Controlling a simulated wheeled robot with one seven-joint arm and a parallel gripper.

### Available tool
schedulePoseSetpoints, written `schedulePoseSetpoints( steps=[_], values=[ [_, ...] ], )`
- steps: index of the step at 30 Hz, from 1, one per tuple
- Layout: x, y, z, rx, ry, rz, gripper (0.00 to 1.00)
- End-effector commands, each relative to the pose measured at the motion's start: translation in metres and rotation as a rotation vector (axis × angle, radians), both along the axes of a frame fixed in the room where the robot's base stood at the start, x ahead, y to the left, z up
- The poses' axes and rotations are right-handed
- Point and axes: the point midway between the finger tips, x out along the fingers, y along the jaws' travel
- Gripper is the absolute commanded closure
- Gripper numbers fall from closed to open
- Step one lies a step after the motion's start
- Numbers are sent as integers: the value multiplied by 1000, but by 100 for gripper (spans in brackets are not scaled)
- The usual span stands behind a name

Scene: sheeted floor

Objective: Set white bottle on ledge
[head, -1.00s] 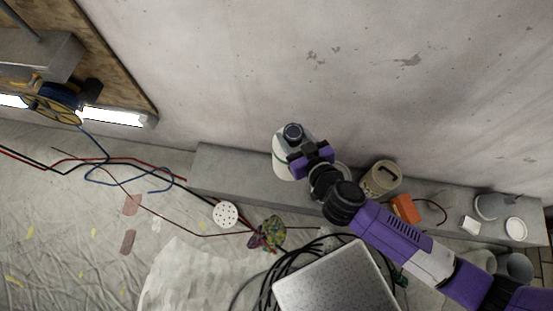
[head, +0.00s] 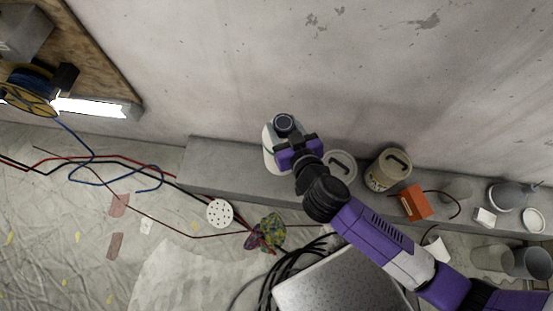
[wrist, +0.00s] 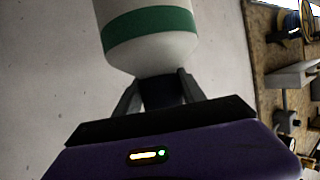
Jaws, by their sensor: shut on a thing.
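The white bottle (head: 270,158) has a dark cap and shows a green band in the wrist view (wrist: 150,25). My gripper (head: 291,140) is shut on the bottle at its narrow dark neck end; the fingers (wrist: 158,90) also show around it in the wrist view. In the head view the bottle is in front of the wall, over the left part of the grey ledge (head: 215,165). I cannot tell whether its base touches the ledge. My gripper hides part of the bottle.
On the ledge to the right are a round lidded tub (head: 341,165), a beige canister (head: 388,170), an orange box (head: 414,202) and several white containers. Cables (head: 255,275) and a perforated white disc (head: 220,212) lie on the floor. The ledge's left end is bare.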

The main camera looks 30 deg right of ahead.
Motion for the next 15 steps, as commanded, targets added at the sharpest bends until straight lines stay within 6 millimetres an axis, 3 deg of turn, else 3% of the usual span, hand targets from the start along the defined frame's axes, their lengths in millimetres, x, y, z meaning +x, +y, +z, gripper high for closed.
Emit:
schedulePoseSetpoints(
  steps=[1, 15],
  values=[
    [3, 1, -13, 4, -7, -7, 100],
    [18, 2, -71, 4, -6, -74, 100]
  ],
)
